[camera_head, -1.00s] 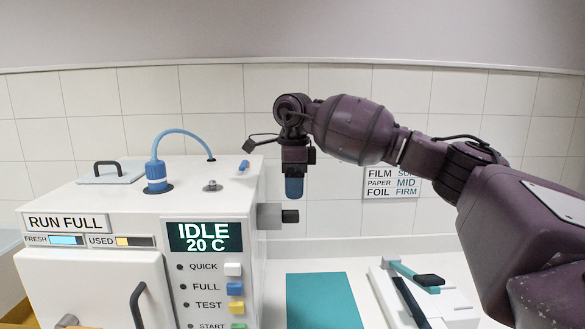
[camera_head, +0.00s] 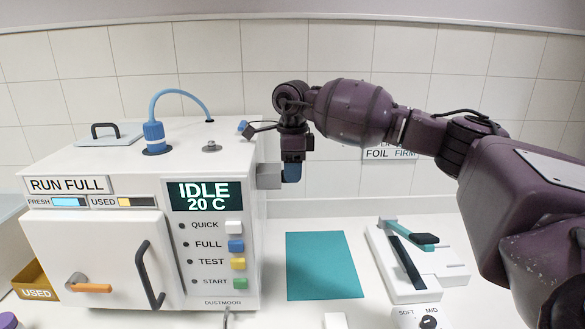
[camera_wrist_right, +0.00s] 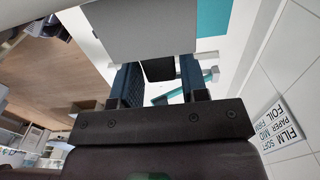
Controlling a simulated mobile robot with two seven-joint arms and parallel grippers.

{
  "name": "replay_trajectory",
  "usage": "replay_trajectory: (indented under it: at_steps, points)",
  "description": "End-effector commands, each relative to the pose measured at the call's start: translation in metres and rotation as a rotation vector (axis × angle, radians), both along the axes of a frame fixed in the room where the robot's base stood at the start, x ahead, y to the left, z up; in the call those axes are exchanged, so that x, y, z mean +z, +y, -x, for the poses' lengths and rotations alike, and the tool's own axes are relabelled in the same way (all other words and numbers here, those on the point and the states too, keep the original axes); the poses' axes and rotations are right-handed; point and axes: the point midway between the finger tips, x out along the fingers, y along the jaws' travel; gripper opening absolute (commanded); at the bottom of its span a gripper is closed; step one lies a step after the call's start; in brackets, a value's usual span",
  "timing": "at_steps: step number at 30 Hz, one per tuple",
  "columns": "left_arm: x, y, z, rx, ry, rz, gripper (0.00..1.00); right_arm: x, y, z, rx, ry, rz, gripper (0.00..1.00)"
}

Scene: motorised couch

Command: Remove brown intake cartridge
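A grey block (camera_head: 268,176) sticks out of the right side of the white machine (camera_head: 100,170); I see no brown on it, so I cannot tell if it is the intake cartridge. My right gripper (camera_head: 292,174) points down at the block's outer end and hides the dark knob there. In the right wrist view the grey block (camera_wrist_right: 150,35) lies ahead of the right gripper (camera_wrist_right: 162,75). The dark knob (camera_wrist_right: 160,70) sits between its two spaced blue fingers. The fingers look open around it; contact is unclear. My left gripper is out of view.
A teal mat (camera_head: 322,266) and a white lever device (camera_head: 415,260) lie on the counter to the right. A blue hose (camera_head: 180,94) arches over the machine's top. A brown-yellow bin marked USED (camera_head: 36,285) stands at the left. A tiled wall is behind.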

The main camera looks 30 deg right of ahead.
Motion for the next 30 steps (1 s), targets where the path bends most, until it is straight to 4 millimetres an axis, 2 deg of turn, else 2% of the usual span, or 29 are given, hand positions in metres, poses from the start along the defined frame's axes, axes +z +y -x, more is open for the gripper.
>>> replay_trajectory:
  at_steps: [1, 6, 7, 11, 30]
  points:
    - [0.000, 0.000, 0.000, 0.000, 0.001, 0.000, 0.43, 0.000, 0.000, 0.000, 0.000, 0.000, 0.000, 0.33]
    - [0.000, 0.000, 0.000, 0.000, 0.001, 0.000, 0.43, 0.000, 0.000, 0.000, 0.000, 0.000, 0.000, 0.08]
    - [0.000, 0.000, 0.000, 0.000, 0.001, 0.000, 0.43, 0.000, 0.000, 0.000, 0.000, 0.000, 0.000, 0.27]
    - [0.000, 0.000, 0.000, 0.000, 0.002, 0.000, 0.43, 0.000, 0.000, 0.000, 0.000, -0.001, -0.001, 0.08]
    - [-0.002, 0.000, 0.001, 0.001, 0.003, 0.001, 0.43, 0.000, -0.011, 0.007, -0.001, -0.001, -0.001, 0.08]
